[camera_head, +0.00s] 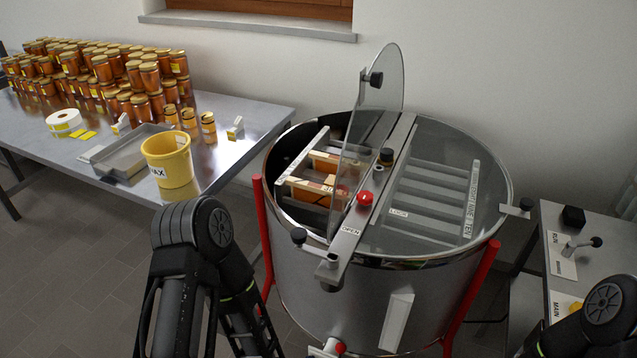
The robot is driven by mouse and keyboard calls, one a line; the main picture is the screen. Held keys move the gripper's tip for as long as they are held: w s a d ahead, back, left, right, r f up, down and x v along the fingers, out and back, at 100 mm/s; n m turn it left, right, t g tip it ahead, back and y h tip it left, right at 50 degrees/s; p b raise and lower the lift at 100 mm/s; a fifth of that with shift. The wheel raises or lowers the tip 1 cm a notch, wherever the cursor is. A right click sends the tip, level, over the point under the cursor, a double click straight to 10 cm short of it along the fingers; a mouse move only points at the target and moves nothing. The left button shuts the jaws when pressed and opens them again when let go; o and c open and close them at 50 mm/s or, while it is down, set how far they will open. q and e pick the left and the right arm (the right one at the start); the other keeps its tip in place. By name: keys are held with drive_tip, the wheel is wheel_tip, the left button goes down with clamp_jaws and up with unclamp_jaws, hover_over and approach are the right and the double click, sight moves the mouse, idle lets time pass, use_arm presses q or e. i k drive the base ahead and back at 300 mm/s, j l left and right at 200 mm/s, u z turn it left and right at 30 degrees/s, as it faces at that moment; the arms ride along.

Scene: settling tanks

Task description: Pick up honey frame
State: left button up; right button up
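A honey frame (308,192) with a pale wooden bar and orange comb sits inside the steel extractor drum (330,290), under its open left side. A second similar frame (324,160) shows just behind it. Their lower parts are hidden in the drum, and the raised clear lid (376,105) partly covers their right ends. My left arm shows at the lower left, in front of the drum, and my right arm at the lower right corner. Neither gripper is in view.
A steel table (250,118) at left holds many honey jars (110,75), a yellow WAX bucket (168,160) and a tray (128,150). A control stand (600,265) is right.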

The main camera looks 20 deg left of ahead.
sight(313, 193)
drive_tip(key=u, duration=1.2)
drive_tip(key=i+j+u, duration=0.25)
drive_tip(key=j, duration=0.15)
drive_tip(key=i+j+u, duration=0.1)
drive_tip(key=j+u, duration=0.2)
drive_tip(key=i+j+u, duration=0.25)
drive_tip(key=i+j+z, duration=0.15)
drive_tip(key=i+z, duration=0.2)
drive_tip(key=i+j+z, duration=0.25)
drive_tip(key=z, duration=0.15)
drive_tip(key=i+z, duration=0.15)
drive_tip(key=z, duration=0.3)
drive_tip(key=i+z, duration=0.15)
drive_tip(key=z, duration=0.3)
drive_tip(key=i+z, duration=0.15)
drive_tip(key=z, duration=0.3)
drive_tip(key=i+j+z, duration=0.1)
drive_tip(key=z, duration=0.35)
drive_tip(key=i+j+z, duration=0.1)
drive_tip(key=j+z, duration=0.15)
drive_tip(key=z, duration=0.2)
drive_tip(key=i+j+z, duration=0.15)
drive_tip(key=z, duration=0.3)
drive_tip(key=i+j+z, duration=0.15)
drive_tip(key=z, duration=0.3)
drive_tip(key=i+j+z, duration=0.1)
drive_tip(key=j+z, duration=0.15)
drive_tip(key=z, duration=0.2)
